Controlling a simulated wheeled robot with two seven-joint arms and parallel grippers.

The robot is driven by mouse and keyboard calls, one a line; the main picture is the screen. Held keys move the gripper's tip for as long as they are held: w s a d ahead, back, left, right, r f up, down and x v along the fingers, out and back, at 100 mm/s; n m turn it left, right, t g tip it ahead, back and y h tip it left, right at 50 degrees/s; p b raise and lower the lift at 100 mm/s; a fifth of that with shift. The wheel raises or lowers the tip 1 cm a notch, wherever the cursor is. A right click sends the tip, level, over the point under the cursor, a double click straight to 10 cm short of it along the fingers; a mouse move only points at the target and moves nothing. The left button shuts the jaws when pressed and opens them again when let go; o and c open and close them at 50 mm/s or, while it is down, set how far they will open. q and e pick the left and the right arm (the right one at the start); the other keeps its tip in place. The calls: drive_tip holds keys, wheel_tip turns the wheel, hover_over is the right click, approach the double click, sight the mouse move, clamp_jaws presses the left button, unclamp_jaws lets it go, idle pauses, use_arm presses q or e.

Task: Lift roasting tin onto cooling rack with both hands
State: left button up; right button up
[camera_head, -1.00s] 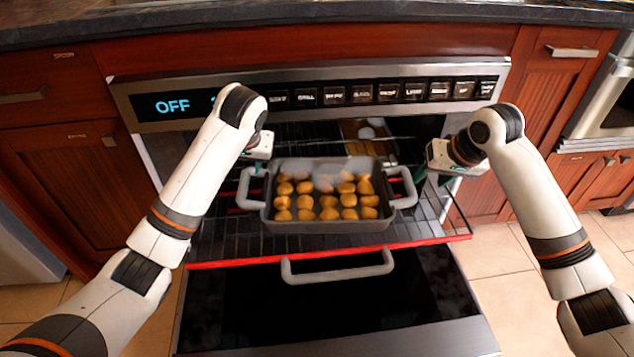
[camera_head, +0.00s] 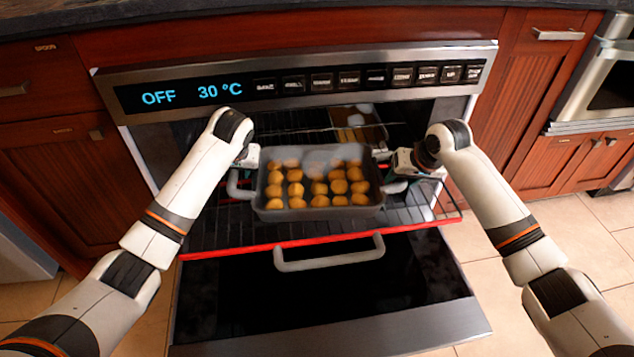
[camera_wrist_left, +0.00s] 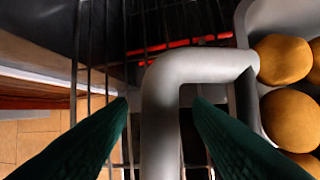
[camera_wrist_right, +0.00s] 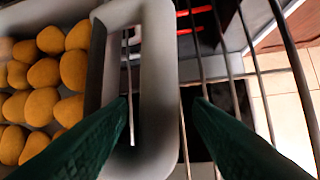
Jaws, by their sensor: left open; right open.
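The grey roasting tin (camera_head: 320,213), filled with several round golden potatoes, sits on the pulled-out oven rack. It has a pale grey loop handle at each end. My left gripper (camera_head: 247,158) is at the left handle; in the left wrist view its open green fingers (camera_wrist_left: 160,105) stand on both sides of the left handle (camera_wrist_left: 160,120). My right gripper (camera_head: 396,170) is at the right handle; in the right wrist view its open fingers (camera_wrist_right: 160,105) straddle the outer bar of the right handle (camera_wrist_right: 158,90). No cooling rack can be made out.
The oven door (camera_head: 320,300) is folded down in front, with a bar handle (camera_head: 330,256). The wire oven rack (camera_head: 215,235) has a red front edge. The control panel above reads OFF and 30 °C. Wooden cabinets flank the oven.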

use_arm(q)
drive_tip(key=shift+x, duration=1.1)
use_arm(e)
drive_tip(key=shift+x, duration=1.1)
use_arm(q)
drive_tip(key=shift+c, duration=0.6)
use_arm(e)
drive_tip(key=shift+c, duration=0.6)
use_arm(q)
clamp_jaws()
use_arm(e)
clamp_jaws()
use_arm(q)
drive_tip(key=shift+w+r, duration=0.1)
drive_tip(key=shift+r, duration=0.15)
use_arm(e)
drive_tip(key=shift+w+r, duration=0.1)
drive_tip(key=shift+r, duration=0.15)
